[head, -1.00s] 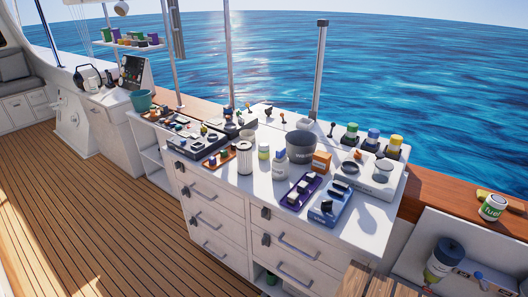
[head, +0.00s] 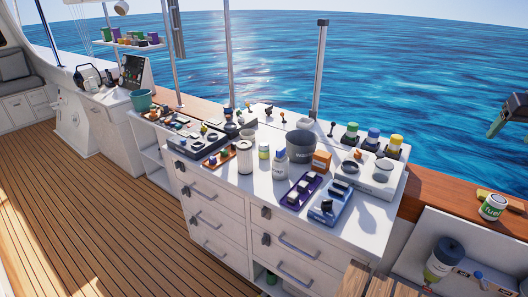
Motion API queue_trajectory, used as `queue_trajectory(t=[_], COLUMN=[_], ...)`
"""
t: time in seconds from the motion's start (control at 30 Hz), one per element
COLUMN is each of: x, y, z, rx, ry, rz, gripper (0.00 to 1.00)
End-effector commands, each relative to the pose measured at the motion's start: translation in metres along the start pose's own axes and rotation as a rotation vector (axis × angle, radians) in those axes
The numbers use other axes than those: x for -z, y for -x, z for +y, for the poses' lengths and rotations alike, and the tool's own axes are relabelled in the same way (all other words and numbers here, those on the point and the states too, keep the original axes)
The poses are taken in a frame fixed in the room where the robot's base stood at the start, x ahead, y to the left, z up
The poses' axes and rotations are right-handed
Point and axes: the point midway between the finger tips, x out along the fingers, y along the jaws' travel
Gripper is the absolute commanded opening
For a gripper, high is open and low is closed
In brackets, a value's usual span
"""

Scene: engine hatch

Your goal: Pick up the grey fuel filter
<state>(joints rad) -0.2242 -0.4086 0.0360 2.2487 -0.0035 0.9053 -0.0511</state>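I cannot tell for certain which thing is the grey fuel filter. A grey cylinder with a dark cap and a yellow-green lower part (head: 443,260) stands tilted in the white recess at the lower right. A pale ribbed cylinder (head: 244,157) stands upright on the white counter, near its front edge. A white can with a green band marked "fuel" (head: 492,207) sits on the wooden ledge at the right. My gripper (head: 497,127) shows only partly at the right edge, over the water and above the ledge, apart from all of these. Its finger opening is not clear.
The white counter (head: 352,226) is crowded with trays, bottles, a dark grey bucket (head: 300,146) and an orange box (head: 321,161). A yellow object (head: 485,193) lies by the fuel can. A wooden slatted surface (head: 385,282) is at the bottom. The deck at left is clear.

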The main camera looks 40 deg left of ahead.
Motion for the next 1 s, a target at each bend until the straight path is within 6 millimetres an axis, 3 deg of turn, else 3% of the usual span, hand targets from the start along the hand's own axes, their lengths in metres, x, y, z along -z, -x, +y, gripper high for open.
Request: queue_trajectory(t=[0.2,0.5,0.8,1.0], x=[0.071,0.152,0.208,0.23], y=[-0.021,-0.059,-0.108,-0.146], z=[-0.049,-0.137,-0.25,-0.336], rx=[0.043,0.105,0.173,0.22], ry=[0.125,0.289,0.448,0.551], rz=[-0.002,0.003,0.007,0.011], gripper=[0.73,0.73,0.73,0.73])
